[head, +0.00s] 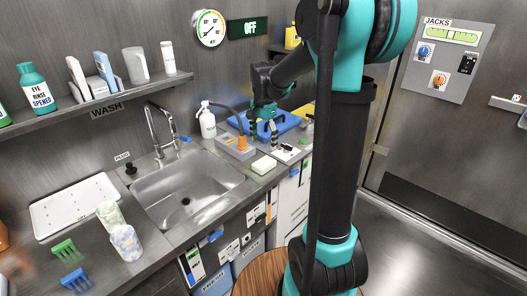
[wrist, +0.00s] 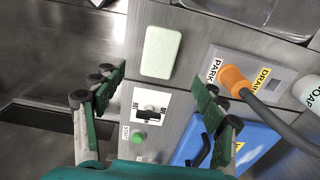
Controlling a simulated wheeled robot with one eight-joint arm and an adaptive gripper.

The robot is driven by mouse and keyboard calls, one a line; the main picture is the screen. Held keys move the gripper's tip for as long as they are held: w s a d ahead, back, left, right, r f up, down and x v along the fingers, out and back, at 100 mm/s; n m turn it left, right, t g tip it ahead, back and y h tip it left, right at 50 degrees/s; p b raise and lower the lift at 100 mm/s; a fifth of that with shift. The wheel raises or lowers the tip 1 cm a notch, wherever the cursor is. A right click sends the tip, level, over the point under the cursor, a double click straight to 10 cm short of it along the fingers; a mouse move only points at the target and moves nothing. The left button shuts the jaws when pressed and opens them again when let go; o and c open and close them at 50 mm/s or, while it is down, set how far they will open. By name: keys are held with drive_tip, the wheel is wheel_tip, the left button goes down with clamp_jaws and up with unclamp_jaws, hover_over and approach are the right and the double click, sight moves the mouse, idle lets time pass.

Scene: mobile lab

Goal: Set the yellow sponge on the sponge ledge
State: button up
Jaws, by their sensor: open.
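A pale yellow-green block (head: 264,165), which looks like the sponge, lies flat on the counter to the right of the sink, near the front edge. It also shows in the wrist view (wrist: 160,52), beyond and between the fingers. My gripper (head: 264,133) is open, pointing down above the counter behind the block. In the wrist view my gripper (wrist: 158,95) has its green-padded fingers wide apart with nothing between them. I cannot make out a part labelled as the sponge ledge.
A grey box with an orange plug and hose (wrist: 235,80), marked DRAIN and PARK, stands beside the block. A switch panel (wrist: 152,115) with a green button is close by. A blue tray (wrist: 235,140), a soap bottle (head: 207,121) and the sink (head: 215,172) are near.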

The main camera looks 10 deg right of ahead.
drive_tip(key=s+d+f+n+t, duration=0.2)
drive_tip(key=s+f+n, duration=0.3)
drive_tip(key=s, duration=0.6)
drive_tip(key=s+d+f+n+t, duration=0.2)
drive_tip(key=s+f+n, duration=0.3)
drive_tip(key=s, duration=0.6)
drive_tip(key=shift+d+f+n, duration=0.15)
drive_tip(key=shift+f+n, duration=0.25)
